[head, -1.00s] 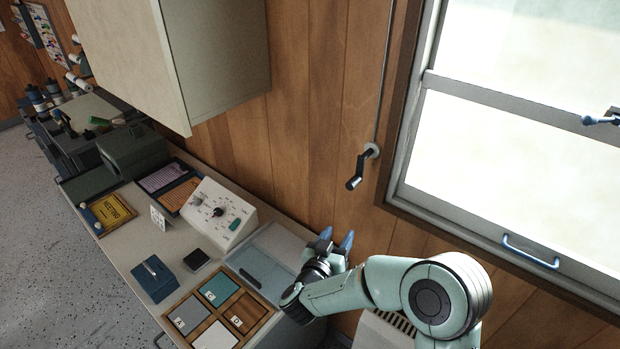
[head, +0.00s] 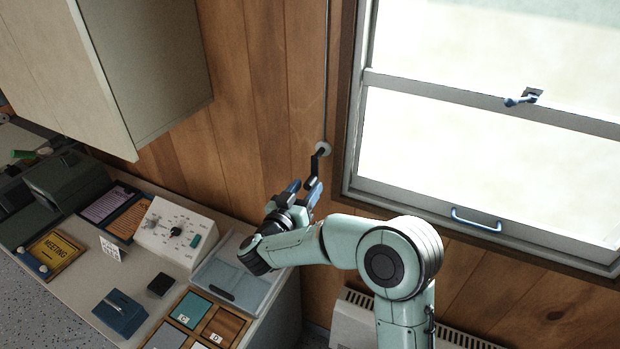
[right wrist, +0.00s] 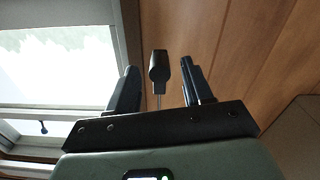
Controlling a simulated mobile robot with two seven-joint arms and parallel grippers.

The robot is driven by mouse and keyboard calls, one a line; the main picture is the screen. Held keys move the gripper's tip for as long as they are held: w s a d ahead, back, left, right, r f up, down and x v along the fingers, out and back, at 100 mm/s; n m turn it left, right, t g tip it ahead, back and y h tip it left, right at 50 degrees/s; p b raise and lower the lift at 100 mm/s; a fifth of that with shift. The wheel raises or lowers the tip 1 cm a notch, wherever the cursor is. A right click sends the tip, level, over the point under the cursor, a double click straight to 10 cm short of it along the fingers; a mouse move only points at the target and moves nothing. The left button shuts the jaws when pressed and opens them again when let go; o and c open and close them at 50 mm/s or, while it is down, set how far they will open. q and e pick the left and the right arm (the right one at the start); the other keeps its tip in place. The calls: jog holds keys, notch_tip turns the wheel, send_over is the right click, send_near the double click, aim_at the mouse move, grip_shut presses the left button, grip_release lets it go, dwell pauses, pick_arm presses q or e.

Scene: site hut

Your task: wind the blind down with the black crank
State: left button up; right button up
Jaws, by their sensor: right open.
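The black crank (head: 317,164) hangs from a round pale wall mount at the foot of a thin rod, left of the window frame. My right gripper (head: 303,188) is open just below it, its blue-tipped fingers pointing up at the crank's handle. In the right wrist view the crank handle (right wrist: 159,68) shows between the two spread fingers (right wrist: 160,85). I cannot tell whether either finger touches it. The window (head: 480,150) is bright and uncovered where I see it; no blind fabric shows. My left gripper is out of view.
A wall cabinet (head: 150,60) hangs at upper left. Below it a counter (head: 75,292) carries a white control box (head: 175,232), trays and signs. A white heater (head: 355,312) stands low on the wall under the window. A blue handle (head: 476,219) sits on the window's lower rail.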

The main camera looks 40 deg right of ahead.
aim_at(309, 182)
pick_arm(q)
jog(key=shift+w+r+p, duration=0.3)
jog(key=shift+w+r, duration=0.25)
pick_arm(e)
jog(key=shift+x, duration=1.7)
grip_shut()
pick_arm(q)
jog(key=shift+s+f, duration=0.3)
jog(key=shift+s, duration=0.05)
pick_arm(e)
jog(key=shift+w+a+m, duration=0.1)
jog(key=shift+m, duration=0.3)
